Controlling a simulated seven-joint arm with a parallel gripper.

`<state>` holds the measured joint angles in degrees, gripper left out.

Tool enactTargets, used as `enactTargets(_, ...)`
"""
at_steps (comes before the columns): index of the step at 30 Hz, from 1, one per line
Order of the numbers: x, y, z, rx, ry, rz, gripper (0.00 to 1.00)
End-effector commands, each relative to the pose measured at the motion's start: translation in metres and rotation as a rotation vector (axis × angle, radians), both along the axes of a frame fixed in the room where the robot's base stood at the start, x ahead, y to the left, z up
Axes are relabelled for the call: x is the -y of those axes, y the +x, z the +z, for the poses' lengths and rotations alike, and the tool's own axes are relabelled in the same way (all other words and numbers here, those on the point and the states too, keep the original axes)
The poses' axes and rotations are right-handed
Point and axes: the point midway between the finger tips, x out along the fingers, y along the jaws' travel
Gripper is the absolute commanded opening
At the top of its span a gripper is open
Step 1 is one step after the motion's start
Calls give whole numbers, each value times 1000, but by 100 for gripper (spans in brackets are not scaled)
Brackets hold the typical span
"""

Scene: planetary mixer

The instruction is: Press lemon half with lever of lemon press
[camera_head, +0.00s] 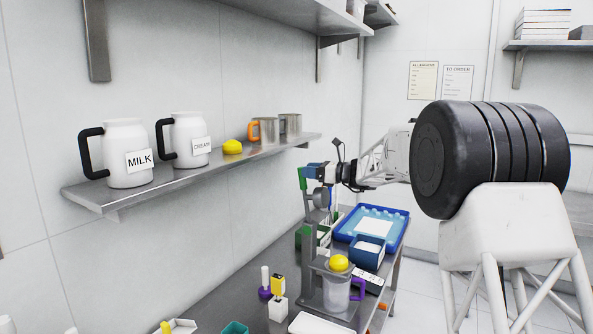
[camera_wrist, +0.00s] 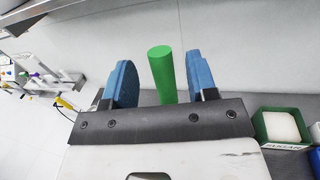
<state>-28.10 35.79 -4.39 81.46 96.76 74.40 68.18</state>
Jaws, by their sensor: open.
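The grey lemon press (camera_head: 310,235) stands on the metal table. A yellow lemon half (camera_head: 339,263) sits at its holder, above a clear jug (camera_head: 338,294) with a purple handle. The press's green lever handle (camera_head: 302,178) is raised at the top. My gripper (camera_head: 312,173) is at the height of this handle. In the wrist view the green handle (camera_wrist: 161,74) stands between the two blue fingers of my gripper (camera_wrist: 160,78), with a gap on each side. The gripper is open and holds nothing.
A wall shelf (camera_head: 110,197) carries the milk jug (camera_head: 127,155), cream jug (camera_head: 191,140), another yellow lemon piece (camera_head: 232,147) and metal cups. A blue tray (camera_head: 400,238) and a dark blue box (camera_head: 367,250) stand right of the press. A green box (camera_wrist: 281,128) shows in the wrist view.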

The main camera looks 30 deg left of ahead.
Motion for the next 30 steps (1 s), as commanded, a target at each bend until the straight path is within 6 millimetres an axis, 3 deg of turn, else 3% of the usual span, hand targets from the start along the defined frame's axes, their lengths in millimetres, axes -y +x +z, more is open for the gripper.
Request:
enactTargets(12,-43,-8,0,0,0,-1,53)
enactTargets(25,-49,-10,0,0,0,-1,53)
enactTargets(30,-49,-10,0,0,0,-1,27)
